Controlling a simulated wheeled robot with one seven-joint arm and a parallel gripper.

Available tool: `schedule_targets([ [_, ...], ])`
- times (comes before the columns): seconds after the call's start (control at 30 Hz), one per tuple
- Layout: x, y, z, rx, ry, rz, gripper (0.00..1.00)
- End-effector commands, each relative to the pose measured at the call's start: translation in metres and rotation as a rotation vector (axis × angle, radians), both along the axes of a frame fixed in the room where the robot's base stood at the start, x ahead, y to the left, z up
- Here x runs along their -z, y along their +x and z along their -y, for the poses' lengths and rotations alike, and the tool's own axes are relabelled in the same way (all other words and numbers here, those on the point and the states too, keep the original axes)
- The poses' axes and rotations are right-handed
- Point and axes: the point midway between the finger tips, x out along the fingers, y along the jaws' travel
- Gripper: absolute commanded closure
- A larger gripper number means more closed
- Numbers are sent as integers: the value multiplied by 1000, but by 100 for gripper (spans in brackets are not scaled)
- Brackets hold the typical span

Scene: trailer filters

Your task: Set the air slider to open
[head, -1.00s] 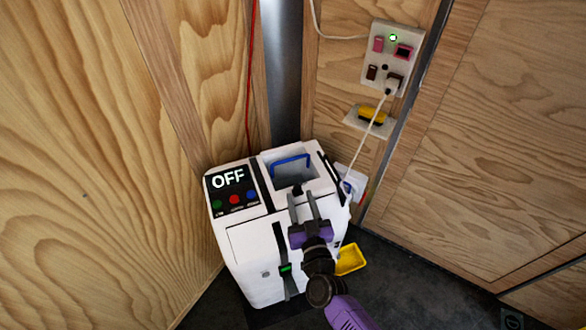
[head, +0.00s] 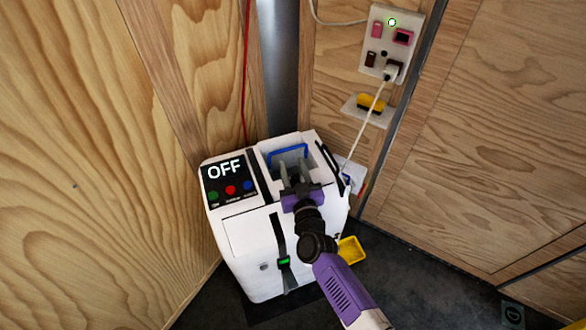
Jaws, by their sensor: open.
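A white machine (head: 248,250) stands in the corner, with a lit "OFF" panel (head: 226,170) at its top left. A black slot with a green-lit piece (head: 284,261) runs down its front. A dark strip (head: 329,160) lies along its top right edge. I cannot tell which part is the air slider. My gripper (head: 294,170) is open and empty, with its fingers over the recess in the machine's top, near a blue frame (head: 289,151). The fingers and wrist hide part of the recess. I cannot tell whether they touch it.
A white wall panel (head: 392,42) carries switches and a plug whose cord runs down behind the machine. A yellow piece (head: 370,103) sits on a plate below. A yellow tray (head: 350,250) is right of the machine. Dark floor lies in front; wooden walls close both sides.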

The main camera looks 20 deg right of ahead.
Motion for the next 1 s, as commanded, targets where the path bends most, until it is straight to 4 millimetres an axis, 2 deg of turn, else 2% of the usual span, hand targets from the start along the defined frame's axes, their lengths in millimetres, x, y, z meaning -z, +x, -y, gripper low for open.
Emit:
schedule_targets([
  [0.1, 0, 0, 0, 0, 0, 0, 59],
  [0.3, 0, 0, 0, 0, 0, 0, 99],
  [0.33, 0, 0, 0, 0, 0, 0, 100],
  [1.0, 0, -1, 0, -1, 0, 0, 100],
])
